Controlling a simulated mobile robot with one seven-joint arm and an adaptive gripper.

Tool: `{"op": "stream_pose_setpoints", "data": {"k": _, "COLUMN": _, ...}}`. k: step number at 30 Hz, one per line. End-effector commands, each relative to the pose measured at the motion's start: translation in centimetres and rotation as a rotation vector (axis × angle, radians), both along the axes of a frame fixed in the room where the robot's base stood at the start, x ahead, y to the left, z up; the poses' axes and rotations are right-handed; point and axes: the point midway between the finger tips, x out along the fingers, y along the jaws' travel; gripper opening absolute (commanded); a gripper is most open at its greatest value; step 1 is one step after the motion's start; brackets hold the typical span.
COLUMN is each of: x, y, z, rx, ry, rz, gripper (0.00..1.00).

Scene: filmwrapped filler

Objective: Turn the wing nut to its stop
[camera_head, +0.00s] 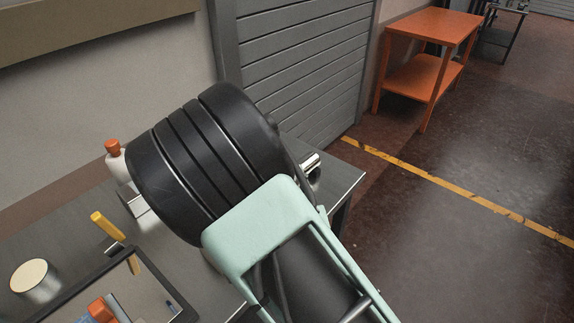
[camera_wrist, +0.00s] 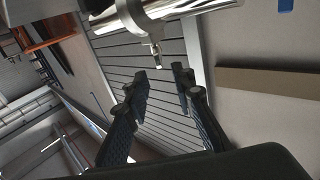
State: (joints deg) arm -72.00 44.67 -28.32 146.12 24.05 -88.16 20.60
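In the wrist view, a small metal tab (camera_wrist: 156,56), which appears to be the wing nut, sticks out below a pale collar (camera_wrist: 148,30) on a shiny metal cylinder (camera_wrist: 192,7). My gripper (camera_wrist: 161,74) is open and empty, its two dark fingers on either side of a clear gap. The tab lies just beyond the fingertips, roughly in line with the gap; I see no contact. In the head view, part of a shiny cylinder (camera_head: 311,163) shows beside my arm near the table's right edge. My arm hides the gripper and wing nut there.
The grey table (camera_head: 75,222) holds a white bottle with orange cap (camera_head: 115,160), a yellow-handled item (camera_head: 107,226), a pale round-topped container (camera_head: 34,280) and a black-rimmed tray (camera_head: 168,285). A shutter (camera_head: 305,65) stands behind. An orange cart (camera_head: 430,28) stands far right; the floor between is clear.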

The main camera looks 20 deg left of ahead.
Motion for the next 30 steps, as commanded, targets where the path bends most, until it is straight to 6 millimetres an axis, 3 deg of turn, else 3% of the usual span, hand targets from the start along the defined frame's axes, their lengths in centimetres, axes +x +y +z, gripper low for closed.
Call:
{"op": "stream_pose_setpoints", "data": {"k": 15, "x": 6.4, "y": 3.1, "z": 0.1, "rx": 0.001, "ry": -0.002, "rz": 0.0, "gripper": 0.23}}
{"op": "stream_pose_setpoints", "data": {"k": 26, "x": 6.9, "y": 3.3, "z": 0.1, "rx": 0.0, "ry": -0.001, "rz": 0.0, "gripper": 0.23}}
{"op": "stream_pose_setpoints", "data": {"k": 30, "x": 6.9, "y": 3.3, "z": 0.1, "rx": 0.0, "ry": -0.001, "rz": 0.0, "gripper": 0.11}}
